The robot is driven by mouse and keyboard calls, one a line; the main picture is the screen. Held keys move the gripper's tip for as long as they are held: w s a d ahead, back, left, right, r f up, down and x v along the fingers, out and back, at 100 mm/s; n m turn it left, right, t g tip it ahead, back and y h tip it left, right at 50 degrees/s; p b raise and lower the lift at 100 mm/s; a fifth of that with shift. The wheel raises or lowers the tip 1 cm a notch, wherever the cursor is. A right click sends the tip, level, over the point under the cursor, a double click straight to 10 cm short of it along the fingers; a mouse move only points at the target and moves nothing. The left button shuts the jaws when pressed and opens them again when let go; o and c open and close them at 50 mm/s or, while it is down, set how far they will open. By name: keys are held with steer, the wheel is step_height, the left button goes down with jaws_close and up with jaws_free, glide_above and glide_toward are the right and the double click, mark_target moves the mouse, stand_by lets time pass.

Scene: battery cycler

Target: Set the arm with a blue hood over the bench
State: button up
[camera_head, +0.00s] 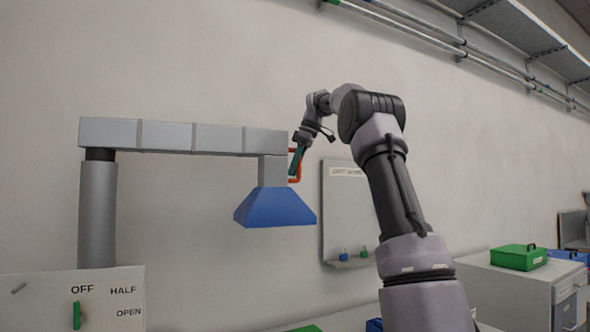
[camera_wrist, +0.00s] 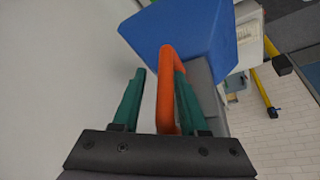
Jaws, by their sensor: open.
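The extraction arm (camera_head: 180,136) is a grey jointed duct that reaches right from an upright post (camera_head: 98,215). Its blue hood (camera_head: 275,208) hangs at the right end and fills the top of the wrist view (camera_wrist: 185,38). An orange handle (camera_head: 298,168) sticks out from the right side of the duct's short drop above the hood. My gripper (camera_wrist: 161,76) is open at the handle. The handle (camera_wrist: 166,95) lies between the two green fingers, nearer the right one. In the head view, my gripper (camera_head: 297,160) partly covers the handle.
A panel (camera_head: 112,298) at lower left reads OFF, HALF, OPEN, with a green lever (camera_head: 76,315) under OFF. A whiteboard (camera_head: 347,210) hangs behind my arm. A green box (camera_head: 518,257) stands on a cabinet (camera_head: 505,285) at right. Pipes run overhead.

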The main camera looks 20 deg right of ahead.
stand_by(0.3)
steer(key=v, duration=0.7)
steer(key=shift+r, duration=0.2)
steer(key=shift+s, duration=0.1)
stand_by(0.4)
